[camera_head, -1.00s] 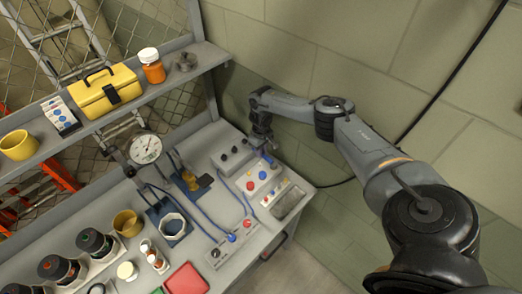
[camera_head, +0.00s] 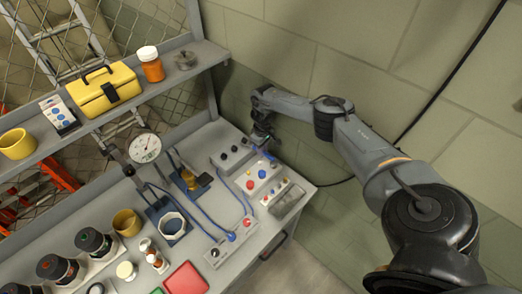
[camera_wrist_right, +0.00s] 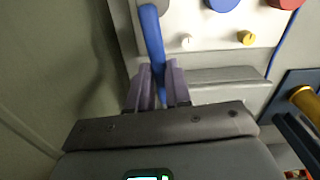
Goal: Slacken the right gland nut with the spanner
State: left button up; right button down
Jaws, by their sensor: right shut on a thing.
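My right gripper (camera_head: 262,138) is at the back right end of the bench, behind the control boxes. In the right wrist view its purple fingers (camera_wrist_right: 158,88) are shut on a blue bar (camera_wrist_right: 152,45), which looks like the spanner's handle; the spanner's head is not clear to me. A brass-coloured fitting (camera_head: 189,179) stands on a dark blue plate left of the boxes. It seems to show in the right wrist view as a gold cylinder (camera_wrist_right: 304,98). I cannot make out which part is the right gland nut. My left gripper is out of view.
A box with red, blue and yellow knobs (camera_head: 262,172) sits close in front of my right gripper. A dial gauge (camera_head: 145,148) and a white ring in a blue stand (camera_head: 172,225) are further left. Blue cables cross the bench. The tiled wall (camera_head: 350,80) is close behind.

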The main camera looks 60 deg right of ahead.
jog(key=shift+d, duration=0.2)
dwell(0.4)
jog(key=shift+d+n+b, duration=0.45)
jog(key=shift+n+b, duration=0.1)
jog(key=shift+n, duration=0.05)
jog(key=shift+s+d, duration=0.1)
jog(key=shift+d, duration=0.05)
jog(key=shift+n, duration=0.3)
jog(key=shift+d+n+b, duration=0.3)
jog(key=shift+d+b, duration=0.05)
jog(key=shift+b, duration=0.3)
jog(key=shift+d+n+b, duration=0.25)
jog(key=shift+n+b, duration=0.05)
jog(key=shift+b, duration=0.05)
